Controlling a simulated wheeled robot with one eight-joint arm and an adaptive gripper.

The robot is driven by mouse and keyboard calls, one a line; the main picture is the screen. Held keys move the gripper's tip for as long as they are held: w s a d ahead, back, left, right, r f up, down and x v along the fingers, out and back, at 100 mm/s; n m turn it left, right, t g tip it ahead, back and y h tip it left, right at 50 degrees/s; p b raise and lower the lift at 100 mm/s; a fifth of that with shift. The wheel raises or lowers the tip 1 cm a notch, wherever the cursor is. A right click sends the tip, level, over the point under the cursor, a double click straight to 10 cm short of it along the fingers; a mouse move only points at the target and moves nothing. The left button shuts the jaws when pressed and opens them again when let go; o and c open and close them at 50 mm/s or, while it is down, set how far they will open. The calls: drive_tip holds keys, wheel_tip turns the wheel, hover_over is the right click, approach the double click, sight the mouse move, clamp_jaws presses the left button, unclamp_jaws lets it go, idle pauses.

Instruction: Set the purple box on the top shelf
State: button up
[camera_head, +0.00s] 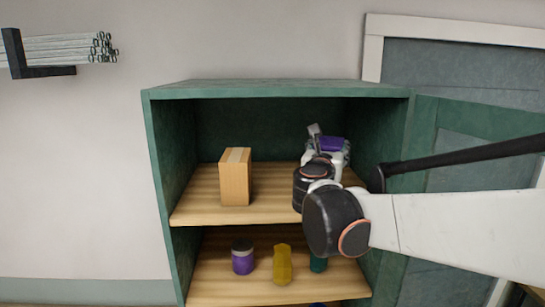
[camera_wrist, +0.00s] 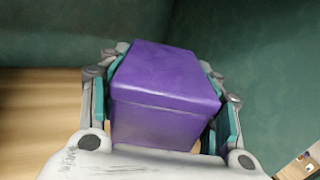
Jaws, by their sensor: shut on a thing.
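The purple box (camera_head: 332,143) is inside the green cabinet, at the right of the upper compartment above the top shelf (camera_head: 280,200). My arm partly hides it in the head view. In the wrist view, the purple box (camera_wrist: 165,95) fills the space between the two teal-padded fingers of my gripper (camera_wrist: 163,75). The gripper is shut on the box's two sides. Wood of the shelf (camera_wrist: 35,115) shows to the left of the box, and green cabinet wall lies beyond and to the right. I cannot tell whether the box's underside touches the shelf.
A tan carton (camera_head: 235,178) stands upright at the left of the top shelf. The lower shelf (camera_head: 215,285) holds a purple jar (camera_head: 242,258), a yellow bottle (camera_head: 282,265) and a teal item (camera_head: 318,264). The green door (camera_head: 450,125) is open at right. Glass rods (camera_head: 70,48) rest on a wall bracket.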

drive_tip(key=shift+w+f+p, duration=0.1)
drive_tip(key=shift+f+p, duration=0.4)
drive_tip(key=shift+f, duration=1.15)
drive_tip(key=shift+f, duration=0.1)
drive_tip(key=shift+f, duration=0.2)
drive_tip(key=o, duration=1.3)
drive_tip(key=shift+o, duration=0.4)
drive_tip(key=shift+r, duration=0.1)
drive_tip(key=shift+r, duration=0.1)
